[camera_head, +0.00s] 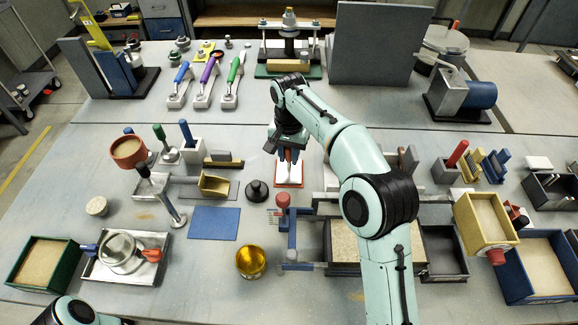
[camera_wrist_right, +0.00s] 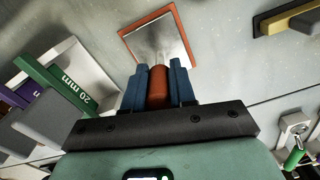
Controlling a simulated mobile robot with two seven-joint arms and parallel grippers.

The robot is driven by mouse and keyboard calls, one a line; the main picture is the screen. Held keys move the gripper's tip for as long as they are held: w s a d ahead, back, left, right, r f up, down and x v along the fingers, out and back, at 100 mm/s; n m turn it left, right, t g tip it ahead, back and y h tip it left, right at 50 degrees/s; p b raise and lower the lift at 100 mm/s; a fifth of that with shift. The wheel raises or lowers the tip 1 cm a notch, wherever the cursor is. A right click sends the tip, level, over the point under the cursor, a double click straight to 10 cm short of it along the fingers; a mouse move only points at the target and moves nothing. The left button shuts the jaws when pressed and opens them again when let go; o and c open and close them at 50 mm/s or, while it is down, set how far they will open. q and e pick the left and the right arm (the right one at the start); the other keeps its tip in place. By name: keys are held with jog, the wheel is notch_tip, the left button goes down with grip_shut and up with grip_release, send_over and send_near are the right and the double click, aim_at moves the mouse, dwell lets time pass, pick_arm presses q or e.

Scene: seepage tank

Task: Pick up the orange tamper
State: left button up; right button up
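The orange tamper (camera_wrist_right: 157,86) shows in the right wrist view as an upright orange handle between the two blue fingers of my right gripper (camera_wrist_right: 158,82). The fingers lie close against both sides of the handle, with no clear gap. In the head view my right gripper (camera_head: 288,153) points down over a pale, orange-edged square plate (camera_head: 289,180), with a bit of orange between the fingers. The plate also shows in the wrist view (camera_wrist_right: 182,40) beyond the handle. The tamper's lower end is hidden. My left gripper is not in view; only part of that arm shows at bottom left.
A black knob-topped piece (camera_head: 257,191) and a blue mat (camera_head: 214,223) lie left of the plate. A blue frame with a red knob (camera_head: 283,200) stands in front. Green (camera_head: 160,133) and blue (camera_head: 186,131) handles stand farther left. The table behind the gripper is fairly clear.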

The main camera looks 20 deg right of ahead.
grip_shut()
notch_tip(320, 180, up, 10)
jog(key=p, duration=0.3)
jog(key=shift+r+p, duration=0.1)
jog(key=shift+p, duration=0.2)
dwell(0.5)
